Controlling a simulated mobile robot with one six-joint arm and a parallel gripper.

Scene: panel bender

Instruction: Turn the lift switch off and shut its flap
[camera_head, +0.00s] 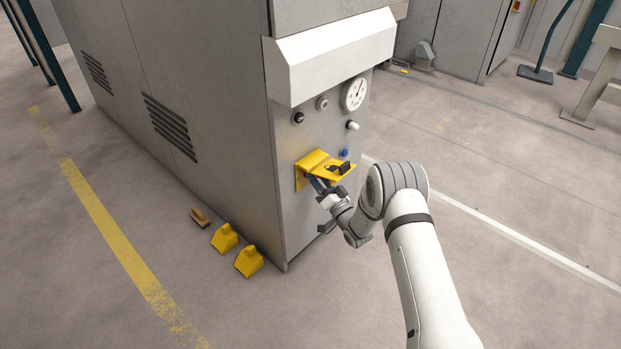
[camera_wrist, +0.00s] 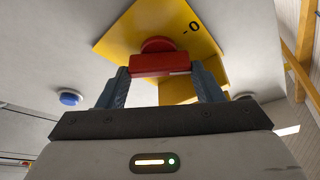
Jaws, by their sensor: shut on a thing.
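The lift switch is a red knob with a bar handle (camera_wrist: 160,65) on a yellow plate (camera_wrist: 125,38) in the wrist view. A dark "0" mark shows on the plate, up and right of the knob. My gripper (camera_wrist: 160,72) has one blue-grey finger at each end of the red handle and is shut on it. In the head view, the yellow flap (camera_head: 340,172) stands open, sticking out from the cabinet front above my gripper (camera_head: 322,190). The flap and my gripper hide the knob there. I cannot tell which mark the handle points at.
A blue button (camera_wrist: 69,97) sits beside the plate. Knobs and a round white gauge (camera_head: 354,93) are above the flap on the grey cabinet (camera_head: 215,120). Yellow wedges (camera_head: 249,261) and a brown block (camera_head: 200,217) lie on the floor.

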